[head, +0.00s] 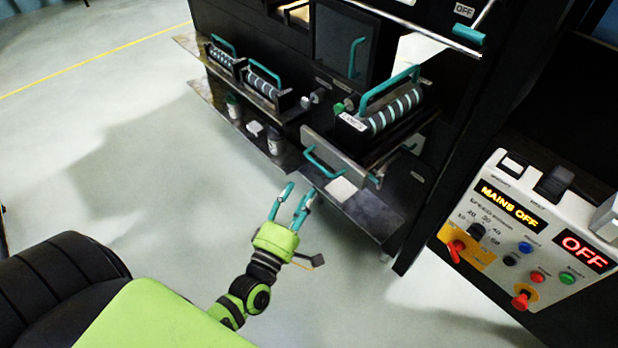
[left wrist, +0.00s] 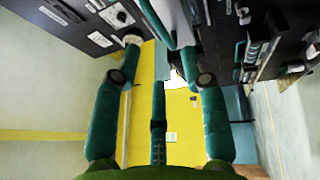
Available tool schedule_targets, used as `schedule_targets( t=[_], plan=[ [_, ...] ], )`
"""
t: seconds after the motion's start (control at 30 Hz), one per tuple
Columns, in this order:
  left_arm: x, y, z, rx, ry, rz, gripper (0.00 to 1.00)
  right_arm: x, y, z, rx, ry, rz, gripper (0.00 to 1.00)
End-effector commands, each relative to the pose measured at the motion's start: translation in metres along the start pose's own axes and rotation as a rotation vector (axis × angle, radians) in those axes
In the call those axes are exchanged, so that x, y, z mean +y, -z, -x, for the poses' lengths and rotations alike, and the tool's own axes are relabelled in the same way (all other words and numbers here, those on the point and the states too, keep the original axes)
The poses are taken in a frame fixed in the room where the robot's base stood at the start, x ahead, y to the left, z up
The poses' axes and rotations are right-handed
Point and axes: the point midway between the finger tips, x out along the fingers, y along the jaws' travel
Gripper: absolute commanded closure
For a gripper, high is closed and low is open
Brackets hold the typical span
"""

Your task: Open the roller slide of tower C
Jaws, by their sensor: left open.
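In the head view, a striped roller (head: 397,110) with a teal handle (head: 388,88) and a white label sits in the machine's right-hand station. The label's lettering is too small to read surely. Below it a grey front plate (head: 344,163) carries another teal handle (head: 323,166). My left gripper (head: 299,193) is open and empty, its fingers in front of and just left of that lower handle, apparently apart from it. In the left wrist view, my open fingers (left wrist: 163,52) show at both sides, with a teal bar and a grey panel near their tips. My right gripper is out of view.
Two smaller rollers (head: 244,70) with teal handles stand farther left, above a shelf holding small jars (head: 274,141). A white pad (head: 342,190) lies on the lower tray (head: 365,212). A control panel (head: 530,240) reading MAINS OFF stands right. The floor (head: 130,140) at left is clear.

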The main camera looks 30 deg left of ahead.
Motion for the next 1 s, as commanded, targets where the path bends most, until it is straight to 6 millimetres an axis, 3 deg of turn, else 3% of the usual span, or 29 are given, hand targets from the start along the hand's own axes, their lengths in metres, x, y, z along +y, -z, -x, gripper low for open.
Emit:
schedule_targets(
  t=[0.2, 0.8, 0.87, 0.97, 1.0],
  plan=[
    [0.000, 0.000, 0.022, -0.001, 0.000, 0.001, 0.57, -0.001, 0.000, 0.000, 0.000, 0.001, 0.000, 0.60],
    [-0.003, 0.000, 0.024, -0.002, 0.005, -0.006, 0.57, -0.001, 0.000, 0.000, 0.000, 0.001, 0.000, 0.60],
    [-0.012, -0.001, 0.025, -0.008, 0.028, -0.032, 0.57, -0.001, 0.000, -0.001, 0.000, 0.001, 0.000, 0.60],
    [-0.051, -0.004, 0.034, -0.037, 0.121, -0.142, 0.57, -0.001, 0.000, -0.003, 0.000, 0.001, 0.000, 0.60],
    [-0.074, -0.005, 0.040, -0.059, 0.176, -0.208, 0.57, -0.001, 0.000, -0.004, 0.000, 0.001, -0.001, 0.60]
  ],
)
